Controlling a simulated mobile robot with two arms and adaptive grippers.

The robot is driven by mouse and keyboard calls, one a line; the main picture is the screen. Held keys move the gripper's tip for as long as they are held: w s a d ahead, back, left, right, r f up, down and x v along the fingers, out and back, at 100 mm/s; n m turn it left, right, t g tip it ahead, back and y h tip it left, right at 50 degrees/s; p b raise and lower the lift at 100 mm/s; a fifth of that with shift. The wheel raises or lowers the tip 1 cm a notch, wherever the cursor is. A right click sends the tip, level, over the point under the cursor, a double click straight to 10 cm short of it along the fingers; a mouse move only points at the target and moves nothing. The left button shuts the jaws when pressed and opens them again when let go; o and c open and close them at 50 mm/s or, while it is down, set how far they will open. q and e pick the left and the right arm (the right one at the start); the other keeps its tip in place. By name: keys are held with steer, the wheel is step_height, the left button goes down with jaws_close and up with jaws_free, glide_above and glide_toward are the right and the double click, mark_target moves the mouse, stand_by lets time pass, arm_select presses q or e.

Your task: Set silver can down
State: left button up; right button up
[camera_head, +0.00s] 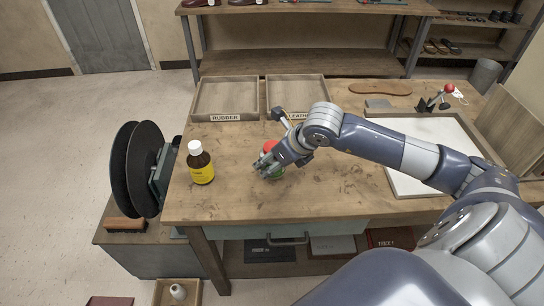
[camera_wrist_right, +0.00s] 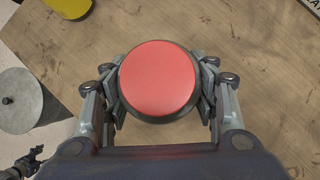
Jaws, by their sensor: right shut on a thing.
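My right gripper (camera_head: 268,168) is low over the front middle of the workbench (camera_head: 330,190). It is shut on a can with a red top (camera_head: 269,146); a little green shows lower down between the fingers. In the right wrist view the can's round red top (camera_wrist_right: 158,78) has a dark rim and sits between the two fingers of the gripper (camera_wrist_right: 160,95). The can looks upright. Most of its side is hidden by the fingers, and I cannot tell whether its base touches the bench. No silver surface shows clearly on it. My left gripper is not in view.
A brown bottle with a yellow label (camera_head: 201,168) stands left of the gripper. Behind are open trays marked RUBBER (camera_head: 226,117) and LEATHER (camera_head: 325,100). A white board (camera_head: 410,185) lies to the right. Bare bench top surrounds the can. Black wheels (camera_head: 118,168) stand off the left edge.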

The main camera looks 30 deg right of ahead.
steer(key=w, duration=0.1)
steer(key=w+d, duration=0.1)
steer(key=w, duration=0.1)
steer(key=shift+w+d+f, duration=0.1)
steer(key=shift+d+f, duration=0.05)
steer(key=shift+d, duration=0.2)
steer(key=shift+f+p, duration=0.75)
steer(key=shift+f, duration=1.15)
steer(key=o, duration=1.2)
